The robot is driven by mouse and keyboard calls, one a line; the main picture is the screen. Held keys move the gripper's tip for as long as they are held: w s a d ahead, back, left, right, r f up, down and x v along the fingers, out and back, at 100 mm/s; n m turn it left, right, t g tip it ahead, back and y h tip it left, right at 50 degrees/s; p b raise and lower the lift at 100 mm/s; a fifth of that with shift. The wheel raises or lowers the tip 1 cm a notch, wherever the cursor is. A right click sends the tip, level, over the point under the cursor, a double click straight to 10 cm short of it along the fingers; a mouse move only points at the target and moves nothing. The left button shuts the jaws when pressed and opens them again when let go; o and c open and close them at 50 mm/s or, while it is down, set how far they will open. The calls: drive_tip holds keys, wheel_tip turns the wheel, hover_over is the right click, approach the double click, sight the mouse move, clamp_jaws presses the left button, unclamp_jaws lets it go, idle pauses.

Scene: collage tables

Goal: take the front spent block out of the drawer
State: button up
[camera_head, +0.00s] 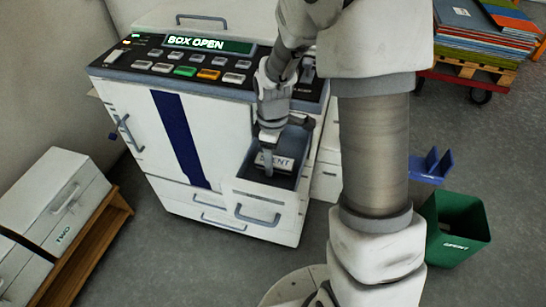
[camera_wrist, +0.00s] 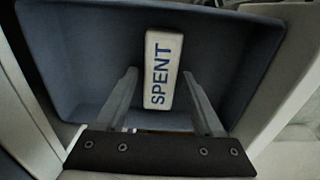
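A white block marked SPENT (camera_head: 284,163) lies in the open drawer (camera_head: 262,190) of the white machine. In the wrist view the same block (camera_wrist: 163,70) lies on the blue-grey drawer floor (camera_wrist: 90,60), its lettering running lengthwise. My gripper (camera_wrist: 159,76) is open, with one finger on each side of the block and visible gaps between. My gripper (camera_head: 268,160) reaches down into the drawer in the head view. I cannot tell how far the fingertips are above the drawer floor. I cannot make out a second block; my arm covers part of the drawer.
The machine's panel display (camera_head: 210,44) reads BOX OPEN. A green bin marked SPENT (camera_head: 455,230) stands on the floor at right, near a blue object (camera_head: 432,164). White cases sit on a wooden stand (camera_head: 90,250) at left. A loaded pallet cart (camera_head: 470,75) stands at back right.

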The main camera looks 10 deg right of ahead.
drive_tip(key=shift+o, duration=0.5)
wheel_tip(320, 180, up, 18)
drive_tip(key=p, duration=0.3)
drive_tip(key=shift+f+p, duration=0.25)
drive_tip(key=shift+p, duration=0.15)
